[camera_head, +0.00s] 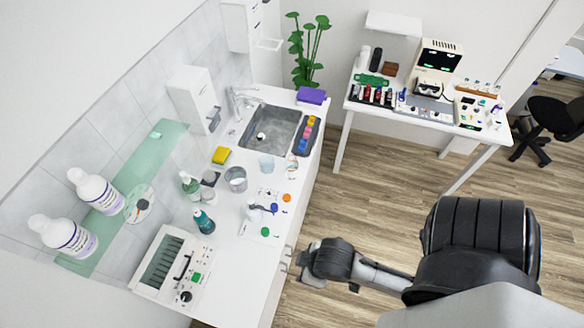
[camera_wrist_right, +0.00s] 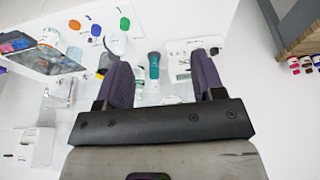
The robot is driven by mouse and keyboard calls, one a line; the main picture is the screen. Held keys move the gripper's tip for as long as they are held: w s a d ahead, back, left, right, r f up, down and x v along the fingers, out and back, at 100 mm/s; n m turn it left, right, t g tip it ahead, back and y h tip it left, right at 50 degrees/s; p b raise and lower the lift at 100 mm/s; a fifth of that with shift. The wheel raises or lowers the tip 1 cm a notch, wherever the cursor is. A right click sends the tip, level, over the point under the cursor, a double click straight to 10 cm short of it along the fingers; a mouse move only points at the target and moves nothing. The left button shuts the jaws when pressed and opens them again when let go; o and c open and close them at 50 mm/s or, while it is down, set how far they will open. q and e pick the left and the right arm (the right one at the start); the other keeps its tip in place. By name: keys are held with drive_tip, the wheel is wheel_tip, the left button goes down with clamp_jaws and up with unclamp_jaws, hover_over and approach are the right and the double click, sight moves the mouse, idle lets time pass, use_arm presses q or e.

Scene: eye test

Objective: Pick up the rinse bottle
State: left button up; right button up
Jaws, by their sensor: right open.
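A teal bottle (camera_head: 204,222) stands upright on the white counter, near its wall side; I take it to be the rinse bottle, but its label is too small to read. In the right wrist view the teal bottle (camera_wrist_right: 153,66) shows beyond and between the two fingers. A smaller bottle with a green top (camera_head: 190,184) stands a little farther back. My right gripper (camera_head: 306,264) is at the counter's front edge, right of the teal bottle and apart from it. In its wrist view my right gripper (camera_wrist_right: 163,72) is open and empty. My left gripper is not seen.
Two large white bottles (camera_head: 97,191) are at the wall on the left. A white device (camera_head: 172,268) stands near the counter's near end. A side table (camera_head: 420,115) stands across the floor.

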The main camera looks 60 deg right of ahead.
drive_tip(key=shift+o, duration=0.2)
drive_tip(key=o, duration=0.5)
drive_tip(key=shift+w, duration=0.1)
